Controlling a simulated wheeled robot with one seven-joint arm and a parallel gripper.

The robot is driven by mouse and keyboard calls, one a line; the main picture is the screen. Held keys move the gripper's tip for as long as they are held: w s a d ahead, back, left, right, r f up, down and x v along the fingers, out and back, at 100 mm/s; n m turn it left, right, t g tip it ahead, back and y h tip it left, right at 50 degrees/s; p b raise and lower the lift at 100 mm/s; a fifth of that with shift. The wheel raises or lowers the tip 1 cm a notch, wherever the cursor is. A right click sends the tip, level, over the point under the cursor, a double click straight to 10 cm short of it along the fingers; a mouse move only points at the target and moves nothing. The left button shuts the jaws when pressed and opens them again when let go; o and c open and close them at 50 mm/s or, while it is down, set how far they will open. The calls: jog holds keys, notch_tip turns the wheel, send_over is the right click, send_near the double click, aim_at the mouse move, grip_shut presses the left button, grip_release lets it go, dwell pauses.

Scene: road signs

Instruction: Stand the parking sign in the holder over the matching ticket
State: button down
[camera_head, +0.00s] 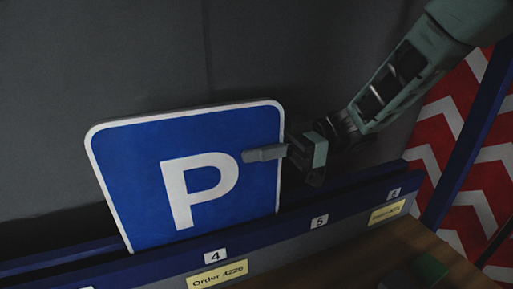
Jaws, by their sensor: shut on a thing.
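The parking sign (140,165) is a blue square with a white border and a white P. It stands slightly tilted behind the front rail of the blue holder (270,226), around the part labelled 4, and the rail hides its lower edge. I cannot tell whether it rests on the holder's bottom. My gripper (264,154) is shut on the sign's right edge, with one finger across its face. A yellow ticket (217,275) reading "Order A226", last characters hard to read, is below label 4. Another yellow ticket (387,212) below label 6 is too blurred to read.
Number labels 4 (215,256), 5 (319,221) and 6 (393,193) run along the holder's front. A red and white chevron panel (450,130) with a blue post stands at the right. A dark wall is behind. A brown surface (400,262) lies in front.

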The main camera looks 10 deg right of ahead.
jog(key=shift+f, duration=0.3)
jog(key=c, duration=1.3)
grip_release()
jog(key=shift+f, duration=0.1)
jog(key=b+v, duration=0.2)
jog(key=v, duration=1.5)
jog(key=shift+w+d+b, duration=0.1)
jog(key=shift+d+b, duration=0.1)
jog(key=shift+b, duration=0.15)
